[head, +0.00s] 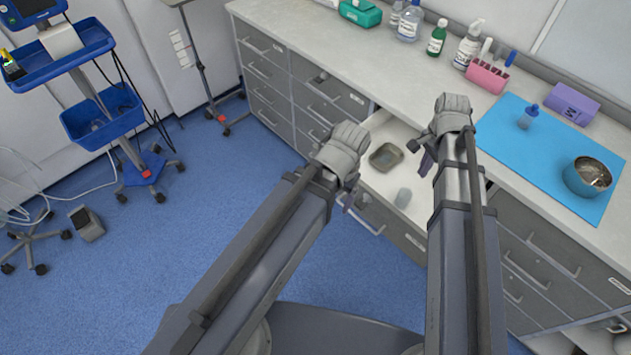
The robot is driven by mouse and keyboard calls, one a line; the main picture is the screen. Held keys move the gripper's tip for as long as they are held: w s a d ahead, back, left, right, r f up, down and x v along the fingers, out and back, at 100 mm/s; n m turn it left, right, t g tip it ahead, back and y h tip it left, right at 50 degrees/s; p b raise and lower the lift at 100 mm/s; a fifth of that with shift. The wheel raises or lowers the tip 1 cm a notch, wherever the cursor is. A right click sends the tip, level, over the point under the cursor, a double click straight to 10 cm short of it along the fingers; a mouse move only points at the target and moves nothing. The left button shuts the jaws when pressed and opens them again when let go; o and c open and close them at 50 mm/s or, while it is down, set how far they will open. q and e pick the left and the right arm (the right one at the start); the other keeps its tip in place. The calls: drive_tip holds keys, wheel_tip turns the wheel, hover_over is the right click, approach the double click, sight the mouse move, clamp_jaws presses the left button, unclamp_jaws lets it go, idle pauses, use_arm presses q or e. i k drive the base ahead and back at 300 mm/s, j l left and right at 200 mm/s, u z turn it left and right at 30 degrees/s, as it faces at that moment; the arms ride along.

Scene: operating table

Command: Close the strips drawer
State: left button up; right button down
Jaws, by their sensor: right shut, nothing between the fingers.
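One drawer (380,184) stands pulled out of the grey cabinet, with a white inside; I take it as the strips drawer, but no label is readable. A grey-brown dish (386,156) and a small pale grey object (403,197) lie in it. My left gripper (348,204) is near the drawer's left front, by its front handle; its fingers are small and partly hidden, so contact and opening are unclear. My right gripper (427,163) is shut and empty over the drawer's right side, below the counter edge. My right arm hides part of the drawer's right side.
The counter (380,70) above holds bottles, a pink rack (487,76), a purple box (572,104) and a blue mat (500,130) with a metal bowl (587,177). Other drawers (320,103) look shut. A wheeled stand (140,160) is at left.

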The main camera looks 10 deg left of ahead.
sight(406, 227)
drive_tip(key=k+l, duration=0.15)
drive_tip(key=k, duration=0.3)
drive_tip(key=k+l, duration=0.1)
drive_tip(key=k, duration=0.3)
